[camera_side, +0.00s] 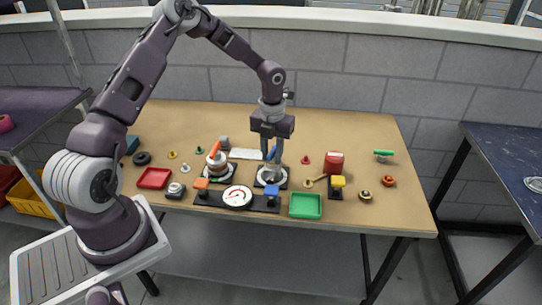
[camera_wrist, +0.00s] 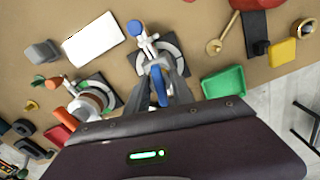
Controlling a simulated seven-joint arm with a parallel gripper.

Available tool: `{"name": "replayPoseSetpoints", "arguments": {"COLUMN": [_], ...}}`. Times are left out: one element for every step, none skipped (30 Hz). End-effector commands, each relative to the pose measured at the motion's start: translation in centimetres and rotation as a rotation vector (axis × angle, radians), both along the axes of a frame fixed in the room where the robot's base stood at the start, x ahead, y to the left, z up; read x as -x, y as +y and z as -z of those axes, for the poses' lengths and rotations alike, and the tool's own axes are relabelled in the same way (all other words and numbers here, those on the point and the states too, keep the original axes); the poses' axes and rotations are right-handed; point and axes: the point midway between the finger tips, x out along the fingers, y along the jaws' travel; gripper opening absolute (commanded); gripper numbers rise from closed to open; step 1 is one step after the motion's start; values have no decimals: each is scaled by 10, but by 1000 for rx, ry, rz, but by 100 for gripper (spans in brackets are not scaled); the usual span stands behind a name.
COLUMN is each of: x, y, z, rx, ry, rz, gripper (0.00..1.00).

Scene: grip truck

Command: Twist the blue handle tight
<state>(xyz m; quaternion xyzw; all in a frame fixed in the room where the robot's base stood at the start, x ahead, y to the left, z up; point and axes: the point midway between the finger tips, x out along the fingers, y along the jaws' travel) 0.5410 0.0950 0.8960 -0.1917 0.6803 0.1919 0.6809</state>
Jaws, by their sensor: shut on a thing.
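The blue handle (camera_side: 271,153) stands on a silver, round-bodied fixture on a dark square base near the table's front middle. My gripper (camera_side: 272,160) points straight down over this fixture and is shut on the handle. In the wrist view, a blue bar of the handle (camera_wrist: 160,86) shows between my grey fingers. A rounded blue end also shows above the silver body there. The fixture's pale ring and dark base (camera_wrist: 176,50) are partly hidden by my fingers.
A similar fixture with an orange handle (camera_side: 215,150) stands to the left. In front is a black bar with a round dial (camera_side: 238,196) and orange and blue blocks. A green tray (camera_side: 306,206) lies front right; a red mug (camera_side: 334,163) stands right.

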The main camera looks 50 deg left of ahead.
Motion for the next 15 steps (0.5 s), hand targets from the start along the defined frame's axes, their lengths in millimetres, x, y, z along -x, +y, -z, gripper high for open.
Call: {"name": "replayPoseSetpoints", "arguments": {"x": [0, 0, 0, 0, 0, 0, 0, 0, 0, 0, 0, 0, 0, 0, 0], "y": [-1, -1, -1, -1, -1, -1, -1, -1, -1, -1, 0, 0, 0, 0, 0], "z": [0, 0, 0, 0, 0, 0, 0, 0, 0, 0, 0, -2, -4, -7, -12], "rx": [1, 1, 1, 1, 1, 1, 1, 1, 1, 1, 1, 1, 1, 1, 0], "ry": [2, 2, 2, 2, 2, 2, 2, 2, 2, 1, 1, 1, -1, -1, 0], "rz": [-1, -2, -2, -3, -3, -4, -4, -4, -5, -5, -5, -6, -6, -6, -6], "gripper": [0, 0, 36, 36, 36, 36, 36, 36, 36, 36, 36, 36, 36, 36, 36]}}
